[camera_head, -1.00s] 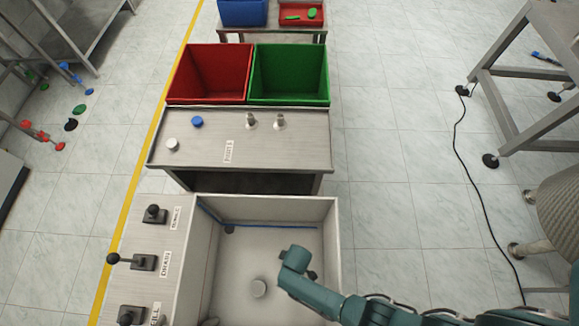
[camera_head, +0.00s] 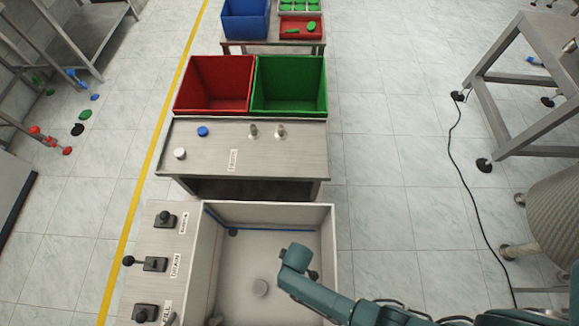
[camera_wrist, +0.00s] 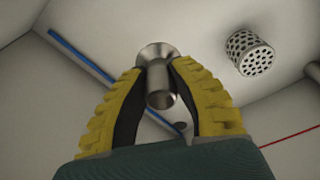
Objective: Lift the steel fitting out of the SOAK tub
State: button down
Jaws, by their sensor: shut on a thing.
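The steel fitting (camera_wrist: 160,82), a shiny flanged tube, is held between the two yellow-and-black fingers of my gripper (camera_wrist: 160,66) in the wrist view. My gripper is shut on it. The tub (camera_head: 240,262) is a pale open box at the bottom of the head view, and my arm reaches into it from the right. In the head view my teal wrist hides the fitting and most of the gripper. I cannot tell whether the fitting touches the tub floor.
A perforated cylinder (camera_wrist: 250,53) stands in the tub, apart from the fitting. Black-knobbed levers (camera_head: 156,264) line the tub's left side. Beyond is a steel table (camera_head: 245,160) with caps and two upright fittings, then a red bin (camera_head: 213,83) and a green bin (camera_head: 290,84).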

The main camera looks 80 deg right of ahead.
notch_tip(320, 180, up, 32)
jog(key=p, duration=3.1)
jog(key=shift+f+p, duration=0.25)
jog(key=shift+p, duration=0.15)
jog(key=shift+s, duration=0.1)
